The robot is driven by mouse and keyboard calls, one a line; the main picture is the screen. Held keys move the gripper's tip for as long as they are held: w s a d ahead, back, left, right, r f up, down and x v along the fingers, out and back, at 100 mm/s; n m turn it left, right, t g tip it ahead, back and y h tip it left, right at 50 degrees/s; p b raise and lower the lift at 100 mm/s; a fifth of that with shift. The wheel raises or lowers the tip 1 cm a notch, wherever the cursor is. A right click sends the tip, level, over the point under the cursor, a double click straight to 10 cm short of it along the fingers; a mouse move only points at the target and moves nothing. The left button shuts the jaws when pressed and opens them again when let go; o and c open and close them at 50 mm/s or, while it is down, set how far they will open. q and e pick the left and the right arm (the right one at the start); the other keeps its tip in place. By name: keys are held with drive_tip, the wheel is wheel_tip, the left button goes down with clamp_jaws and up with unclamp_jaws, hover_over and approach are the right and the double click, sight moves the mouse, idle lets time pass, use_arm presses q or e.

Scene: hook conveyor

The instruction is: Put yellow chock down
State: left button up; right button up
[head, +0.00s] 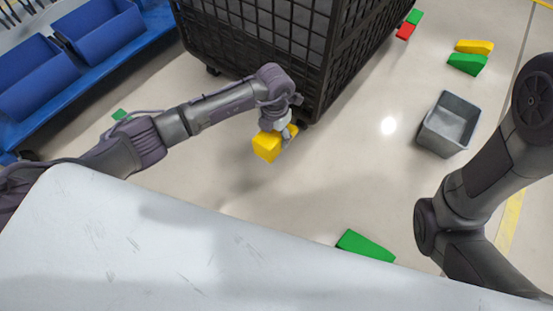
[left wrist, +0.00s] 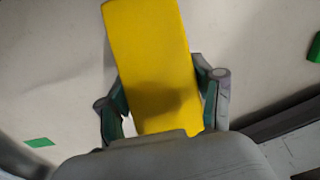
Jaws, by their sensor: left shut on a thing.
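A yellow chock (head: 267,146) is held by my left gripper (head: 284,133) near the lower corner of the black cage cart in the head view. In the left wrist view the yellow chock (left wrist: 152,65) lies between the two fingers of the left gripper (left wrist: 162,108), which are shut on its sides. The floor shows behind it; I cannot tell whether the chock touches the floor. My right arm shows at the right of the head view, but its gripper is out of view.
A black cage cart (head: 285,45) stands just behind the left gripper. A grey bin (head: 448,124), another yellow chock (head: 474,46), green chocks (head: 467,63) (head: 365,246) and a red block (head: 405,31) are on the floor. Blue bins (head: 103,30) are at upper left. Floor right of the gripper is clear.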

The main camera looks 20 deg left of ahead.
use_arm(q)
wheel_tip(320, 180, down, 10)
drive_tip(key=b, duration=0.7)
drive_tip(key=shift+r, duration=0.2)
drive_tip(key=shift+f, duration=0.15)
drive_tip(key=o, duration=1.5)
drive_tip(key=shift+c, duration=0.2)
wheel_tip(320, 180, up, 12)
drive_tip(key=p, duration=0.9)
drive_tip(key=shift+r+p, duration=0.2)
drive_tip(key=shift+p, duration=0.1)
drive_tip(key=shift+f, duration=0.1)
